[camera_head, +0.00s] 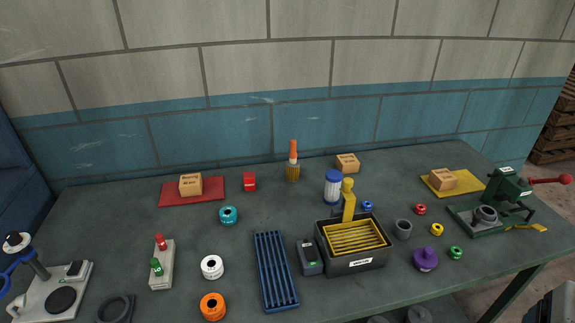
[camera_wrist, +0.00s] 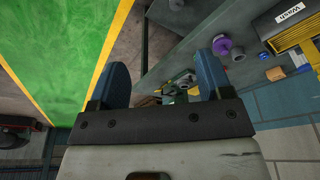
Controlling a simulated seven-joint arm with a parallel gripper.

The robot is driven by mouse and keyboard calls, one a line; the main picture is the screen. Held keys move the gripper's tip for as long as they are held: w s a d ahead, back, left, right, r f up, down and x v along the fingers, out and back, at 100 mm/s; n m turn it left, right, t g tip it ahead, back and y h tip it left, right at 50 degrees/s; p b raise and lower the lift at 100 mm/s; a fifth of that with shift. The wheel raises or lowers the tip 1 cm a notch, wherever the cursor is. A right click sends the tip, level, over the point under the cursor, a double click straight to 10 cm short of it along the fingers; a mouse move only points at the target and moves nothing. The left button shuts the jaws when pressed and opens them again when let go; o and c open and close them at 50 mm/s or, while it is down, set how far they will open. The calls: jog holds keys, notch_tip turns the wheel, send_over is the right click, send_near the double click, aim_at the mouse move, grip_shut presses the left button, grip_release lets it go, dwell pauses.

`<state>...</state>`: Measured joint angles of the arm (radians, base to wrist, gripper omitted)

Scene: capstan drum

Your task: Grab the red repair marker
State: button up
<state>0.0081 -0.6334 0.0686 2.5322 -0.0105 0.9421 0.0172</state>
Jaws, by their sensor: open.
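A white spool (camera_head: 212,267) and an orange spool (camera_head: 212,306) lie right of the holder. A grey base with a black disc (camera_head: 60,299) stands left of it. A blue slotted tray (camera_head: 275,271) and black bin (camera_head: 357,262) stand mid-table.

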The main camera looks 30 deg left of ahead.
jog(key=w+a+r+m+t+y, duration=0.2)
jog(key=w+a+r+m+t, duration=0.25)
jog(key=w+a+r, duration=0.65)
jog(key=w+a+f+m+t+y, duration=0.1)
jog(key=w+a+f+m+y, duration=0.2)
jog(key=w+a, duration=0.65)
jog(key=w+a+f+m, duration=0.3)
jog(key=w+a+m, duration=0.25)
jog(key=a, duration=0.65)
jog(key=m+t+y, duration=0.1)
jog(key=m+y, duration=0.2)
jog(key=m, duration=0.6)
send_over(248, 179)
jog(key=w+d, duration=0.2)
jog(key=d, duration=1.2)
notch_tip(248, 179, down, 16)
jog(key=s+a+f+m, duration=0.1)
jog(key=a+f, duration=0.2)
jog(key=s+a+f+m+y, duration=0.1)
jog(key=s+a+f+m, duration=0.1)
jog(key=a+f, duration=0.1)
jog(key=s+a+f+m, duration=0.2)
jog(key=a+f, duration=0.1)
jog(key=a, duration=0.2)
jog(key=shift+f+t+y, duration=0.2)
jog(key=shift+t+y, duration=0.1)
jog(key=shift+t, duration=0.05)
